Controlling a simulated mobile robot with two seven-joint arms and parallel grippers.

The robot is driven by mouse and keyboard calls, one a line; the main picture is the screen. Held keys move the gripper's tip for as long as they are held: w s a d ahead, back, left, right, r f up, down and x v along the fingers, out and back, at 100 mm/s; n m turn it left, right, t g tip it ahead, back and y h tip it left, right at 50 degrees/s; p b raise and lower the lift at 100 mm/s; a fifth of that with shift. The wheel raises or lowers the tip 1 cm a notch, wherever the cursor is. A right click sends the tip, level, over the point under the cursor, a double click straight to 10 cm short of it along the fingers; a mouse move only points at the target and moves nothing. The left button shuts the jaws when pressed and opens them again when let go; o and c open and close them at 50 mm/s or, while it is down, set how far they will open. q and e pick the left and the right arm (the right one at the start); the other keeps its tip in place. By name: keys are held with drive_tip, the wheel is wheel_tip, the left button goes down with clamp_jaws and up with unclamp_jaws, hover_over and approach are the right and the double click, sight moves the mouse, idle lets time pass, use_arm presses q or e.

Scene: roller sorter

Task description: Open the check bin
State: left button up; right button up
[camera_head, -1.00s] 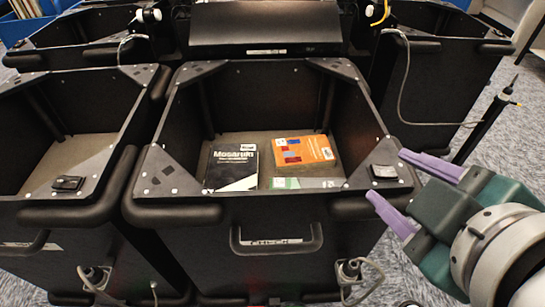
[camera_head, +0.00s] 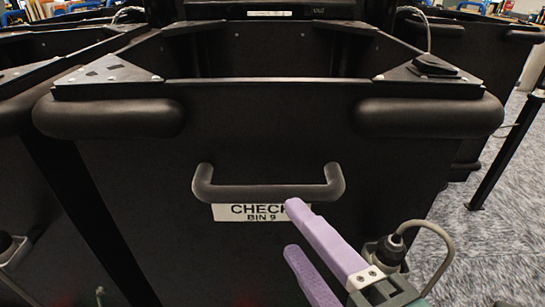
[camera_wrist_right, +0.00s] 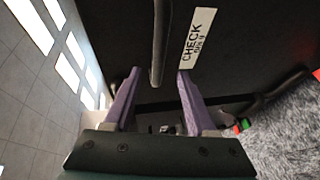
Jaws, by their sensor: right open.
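The check bin (camera_head: 130,145) is a large black bin facing me in the head view, with a white "CHECK BIN 9" label (camera_head: 250,211) on its front. A black bar handle (camera_head: 268,192) sits just above the label. My right gripper (camera_head: 294,230) has purple fingers, open and empty, just below the handle's right half; one fingertip covers the end of the label. In the right wrist view the handle (camera_wrist_right: 159,40) lines up between the open fingers (camera_wrist_right: 159,74); I cannot tell whether they touch it. The front panel looks closed. My left gripper is out of view.
Other black bins (camera_head: 30,60) stand close on the left. A dark post (camera_head: 508,150) stands on the grey carpet at the right.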

sight(271, 200)
drive_tip(key=b+x, duration=0.1)
drive_tip(key=x, duration=0.8)
drive_tip(key=shift+w, duration=0.1)
drive_tip(key=shift+c, duration=0.2)
clamp_jaws()
idle(0.9)
